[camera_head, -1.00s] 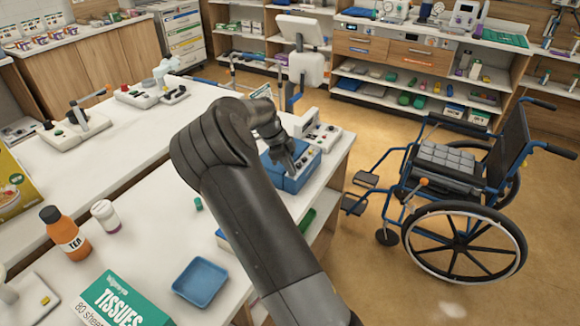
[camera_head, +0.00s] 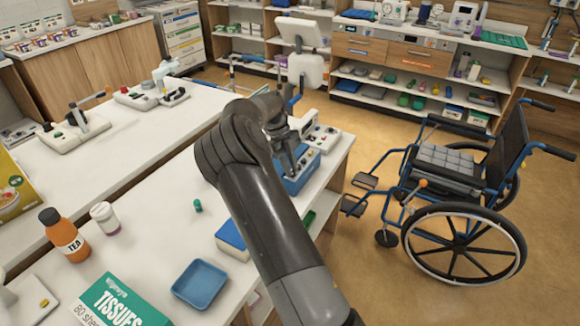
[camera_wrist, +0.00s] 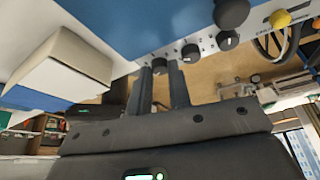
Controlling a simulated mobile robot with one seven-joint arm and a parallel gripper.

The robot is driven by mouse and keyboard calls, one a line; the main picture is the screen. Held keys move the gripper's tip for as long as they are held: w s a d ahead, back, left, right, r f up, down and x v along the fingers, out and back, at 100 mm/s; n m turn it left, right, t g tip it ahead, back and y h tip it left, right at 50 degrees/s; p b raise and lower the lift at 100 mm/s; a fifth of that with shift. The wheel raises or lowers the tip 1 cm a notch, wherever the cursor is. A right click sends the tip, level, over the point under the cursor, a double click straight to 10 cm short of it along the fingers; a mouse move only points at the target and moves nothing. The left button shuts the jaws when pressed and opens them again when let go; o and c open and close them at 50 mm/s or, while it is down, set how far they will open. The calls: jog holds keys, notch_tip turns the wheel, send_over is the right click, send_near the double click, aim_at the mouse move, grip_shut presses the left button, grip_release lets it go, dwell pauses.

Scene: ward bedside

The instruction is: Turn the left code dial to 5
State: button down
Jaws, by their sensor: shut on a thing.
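The blue device (camera_head: 304,181) stands near the right end of the white bench, with a row of small dark dials on a light strip. My gripper (camera_head: 291,168) reaches down to its dial side. In the wrist view, my gripper (camera_wrist: 160,66) has its two fingers close together, shut on the left code dial (camera_wrist: 159,64), the leftmost of the row. Two more dark dials, a middle one (camera_wrist: 190,52) and a right one (camera_wrist: 227,40), are free beside it. The fingers partly hide the held dial, and I cannot read its setting.
A blue tray (camera_head: 200,283), a tea bottle (camera_head: 65,235) and a tissue box (camera_head: 120,305) stand on the bench. A wheelchair (camera_head: 455,215) is on the floor to the right.

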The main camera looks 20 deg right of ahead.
jog(key=shift+f, duration=0.1)
dwell(0.4)
jog(key=c, duration=1.6)
grip_release()
jog(key=shift+w, duration=0.1)
jog(key=v, duration=1)
jog(key=shift+r, duration=0.4)
